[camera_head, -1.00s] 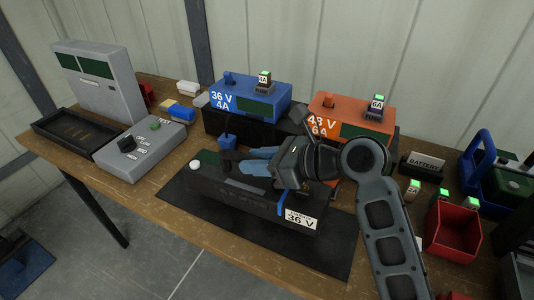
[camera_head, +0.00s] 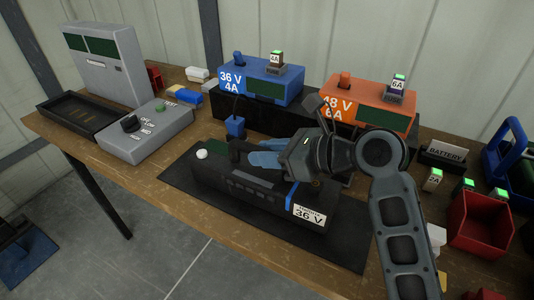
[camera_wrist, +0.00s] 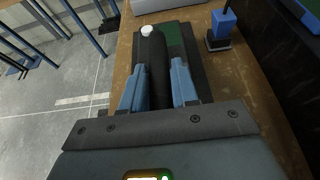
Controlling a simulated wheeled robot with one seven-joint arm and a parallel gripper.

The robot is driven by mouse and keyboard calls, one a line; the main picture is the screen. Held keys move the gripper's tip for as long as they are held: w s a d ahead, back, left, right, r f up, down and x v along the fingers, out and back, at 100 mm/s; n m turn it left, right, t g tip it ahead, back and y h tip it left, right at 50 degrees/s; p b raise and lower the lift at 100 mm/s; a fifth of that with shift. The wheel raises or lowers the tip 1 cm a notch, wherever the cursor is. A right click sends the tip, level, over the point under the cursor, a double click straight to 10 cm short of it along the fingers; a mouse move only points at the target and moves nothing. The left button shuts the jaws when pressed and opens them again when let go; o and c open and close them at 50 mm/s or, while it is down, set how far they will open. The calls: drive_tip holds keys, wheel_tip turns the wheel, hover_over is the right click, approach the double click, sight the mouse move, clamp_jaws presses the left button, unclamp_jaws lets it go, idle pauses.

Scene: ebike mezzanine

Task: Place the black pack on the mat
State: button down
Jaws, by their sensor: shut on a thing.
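The black pack (camera_head: 245,185) is a long dark block with a blue stripe, a "36 V" label at its right end and a white knob at its left end. It sits over the dark mat (camera_head: 345,240), with mat showing in front and to the right. I cannot tell whether its underside touches the mat. My gripper (camera_head: 258,158) is above the pack, its blue fingers shut on the pack's raised handle. In the wrist view the fingers (camera_wrist: 157,88) lie on both sides of the black handle (camera_wrist: 151,65).
A blue 36 V charger (camera_head: 268,80) and an orange 48 V charger (camera_head: 372,104) stand behind. A blue plug (camera_head: 235,127) stands close behind the pack. A grey tester (camera_head: 150,128) and black tray (camera_head: 72,109) are left. A red bin (camera_head: 480,228) is right.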

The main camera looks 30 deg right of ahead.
drive_tip(key=shift+r, duration=0.1)
drive_tip(key=c, duration=1.3)
unclamp_jaws()
drive_tip(key=shift+f, duration=0.35)
drive_tip(key=o, duration=0.4)
drive_tip(key=shift+r, duration=0.1)
drive_tip(key=shift+o, duration=0.2)
drive_tip(key=v, duration=1.2)
drive_tip(key=shift+r, duration=0.1)
